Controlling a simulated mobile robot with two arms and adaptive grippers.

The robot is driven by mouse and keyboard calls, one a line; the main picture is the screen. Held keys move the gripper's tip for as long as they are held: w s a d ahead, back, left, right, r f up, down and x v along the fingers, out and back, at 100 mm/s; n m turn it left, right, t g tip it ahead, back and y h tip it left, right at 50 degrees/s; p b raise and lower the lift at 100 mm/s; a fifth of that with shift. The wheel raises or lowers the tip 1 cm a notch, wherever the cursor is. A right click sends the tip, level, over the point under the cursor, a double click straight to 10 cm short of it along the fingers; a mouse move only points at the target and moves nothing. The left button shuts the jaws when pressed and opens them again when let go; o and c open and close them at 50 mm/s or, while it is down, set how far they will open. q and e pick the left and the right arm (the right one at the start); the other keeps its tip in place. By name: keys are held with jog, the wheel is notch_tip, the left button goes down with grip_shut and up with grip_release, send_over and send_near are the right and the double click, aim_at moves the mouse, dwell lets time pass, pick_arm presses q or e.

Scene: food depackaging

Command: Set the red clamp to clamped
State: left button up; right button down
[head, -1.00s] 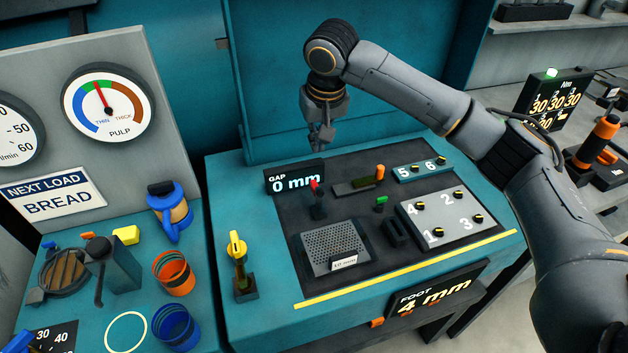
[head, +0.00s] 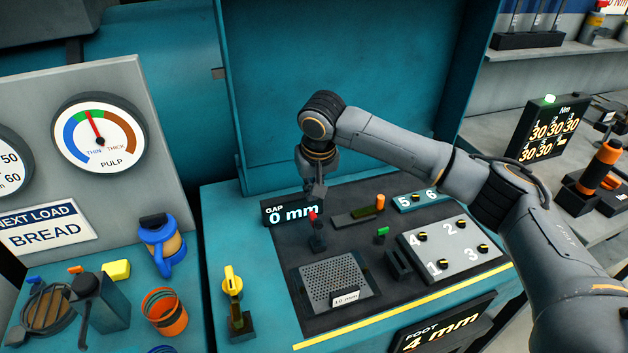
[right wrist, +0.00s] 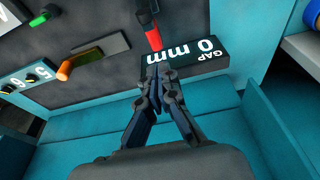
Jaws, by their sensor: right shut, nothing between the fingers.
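The red clamp (head: 313,217) is a small dark toggle with a red-tipped handle, standing upright on the black panel beside the gap display. In the right wrist view its red handle (right wrist: 153,38) lies just beyond the fingertips, pointing toward them. My right gripper (head: 318,193) is shut and empty, above and behind the clamp near the display. In the right wrist view its closed fingers (right wrist: 158,76) overlap the display's edge; I cannot tell whether they touch anything. My left gripper is not in view.
The gap display (head: 291,211) reads 0 mm. An orange-tipped lever (head: 380,202), a green-tipped part (head: 382,231), a perforated plate (head: 332,278) and a grey plate with numbered knobs (head: 450,247) share the panel. A yellow-handled lever (head: 232,281) stands at the left.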

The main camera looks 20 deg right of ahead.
aim_at(315, 219)
jog(key=x, duration=0.3)
jog(key=shift+w+f, duration=0.1)
jog(key=shift+f, duration=0.3)
jog(key=shift+s+f+p, duration=0.15)
jog(key=shift+s+p, duration=0.1)
jog(key=shift+p, duration=0.3)
jog(key=shift+s+p, duration=0.45)
jog(key=shift+s, duration=1.2)
jog(key=shift+w, duration=0.1)
